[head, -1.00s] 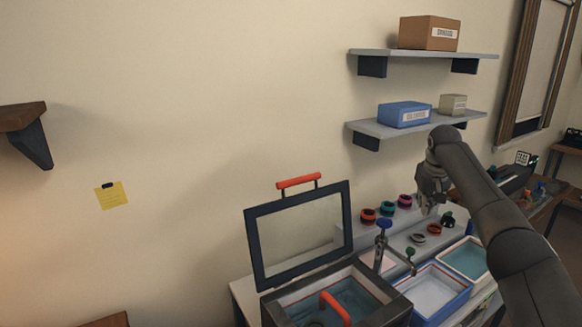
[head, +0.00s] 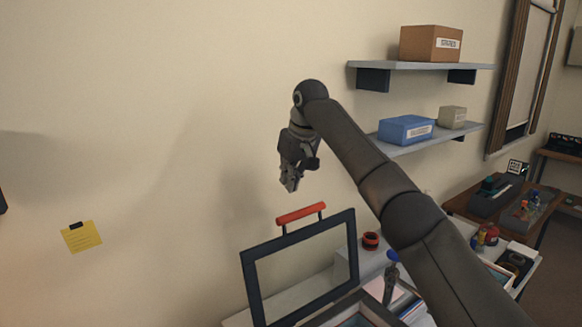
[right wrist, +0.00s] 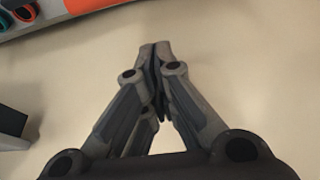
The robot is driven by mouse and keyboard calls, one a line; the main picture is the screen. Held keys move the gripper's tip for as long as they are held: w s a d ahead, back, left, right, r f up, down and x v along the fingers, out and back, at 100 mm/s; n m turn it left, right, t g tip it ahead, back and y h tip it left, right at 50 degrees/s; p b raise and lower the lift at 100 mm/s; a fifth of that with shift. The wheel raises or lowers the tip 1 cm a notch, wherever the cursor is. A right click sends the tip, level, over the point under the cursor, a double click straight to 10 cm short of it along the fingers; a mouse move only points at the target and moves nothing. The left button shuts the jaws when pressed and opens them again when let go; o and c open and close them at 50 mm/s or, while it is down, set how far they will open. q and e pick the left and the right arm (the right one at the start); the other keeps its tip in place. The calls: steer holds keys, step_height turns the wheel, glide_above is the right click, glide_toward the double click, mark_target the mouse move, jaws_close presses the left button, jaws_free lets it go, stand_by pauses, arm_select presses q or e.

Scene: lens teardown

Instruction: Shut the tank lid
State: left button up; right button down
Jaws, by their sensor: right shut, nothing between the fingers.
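The tank lid (head: 298,234) is a dark frame with a clear pane and a red handle (head: 301,213) on its top edge. It stands open and upright at the back of the tank (head: 380,304), whose dark rim shows only partly at the bottom of the head view. My right gripper (head: 290,187) is shut and empty, above the lid's handle and apart from it in the picture. Its closed fingertips also show in the right wrist view (right wrist: 155,48), with a plain pale surface behind them. My left gripper is not in view.
A blue-knobbed clamp (head: 391,270) stands to the right of the lid. A red ring (head: 371,240) lies on the ledge behind. Wall shelves (head: 425,138) with boxes are at upper right. My right arm hides much of the bench.

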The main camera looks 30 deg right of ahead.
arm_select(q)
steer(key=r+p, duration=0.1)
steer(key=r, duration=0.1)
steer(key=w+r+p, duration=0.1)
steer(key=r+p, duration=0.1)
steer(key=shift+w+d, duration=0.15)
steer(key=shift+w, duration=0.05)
arm_select(e)
steer(key=f, duration=0.2)
steer(key=s+f, duration=0.1)
steer(key=f, duration=0.2)
steer(key=shift+s+f, duration=0.1)
steer(key=shift+s, duration=0.1)
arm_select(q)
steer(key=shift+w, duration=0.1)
